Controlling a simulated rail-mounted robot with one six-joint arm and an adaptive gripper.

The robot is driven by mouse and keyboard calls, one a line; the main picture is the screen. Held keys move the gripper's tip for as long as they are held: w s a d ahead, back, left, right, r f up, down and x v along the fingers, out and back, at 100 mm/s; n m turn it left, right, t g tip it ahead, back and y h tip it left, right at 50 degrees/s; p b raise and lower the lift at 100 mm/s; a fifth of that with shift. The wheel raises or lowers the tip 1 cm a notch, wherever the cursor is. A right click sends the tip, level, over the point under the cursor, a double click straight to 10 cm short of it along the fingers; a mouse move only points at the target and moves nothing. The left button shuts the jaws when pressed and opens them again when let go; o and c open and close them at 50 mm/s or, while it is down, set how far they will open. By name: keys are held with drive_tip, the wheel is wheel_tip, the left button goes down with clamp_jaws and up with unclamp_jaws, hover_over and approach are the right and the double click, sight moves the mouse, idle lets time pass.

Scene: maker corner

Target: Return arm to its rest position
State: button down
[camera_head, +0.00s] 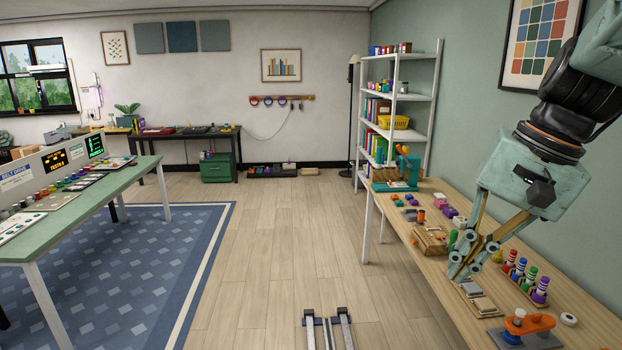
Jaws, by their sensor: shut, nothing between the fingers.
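My arm comes in from the upper right in the head view. My gripper (463,279) hangs over the wooden workbench (386,214) on the right. Its fingertips are together and I see nothing held. The tips are just above or beside a small board with light blocks (484,305); I cannot tell whether they touch it. The gripper body hides part of the bench behind it.
A teal machine (401,174) is at the bench's far end. A green table (90,190) stands left.

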drive_tip(key=s+a+n+t+h, duration=0.1)
drive_tip(key=s+a+n, duration=0.1)
drive_tip(key=s, duration=0.8)
drive_tip(key=s+a+r+n+h, duration=0.1)
drive_tip(key=s+a+n, duration=0.2)
drive_tip(key=s, duration=0.8)
drive_tip(key=shift+s+r+n+t+h, duration=0.15)
drive_tip(key=shift+r+n+t+h, duration=0.05)
drive_tip(key=shift+n+t+h, duration=0.25)
idle(0.4)
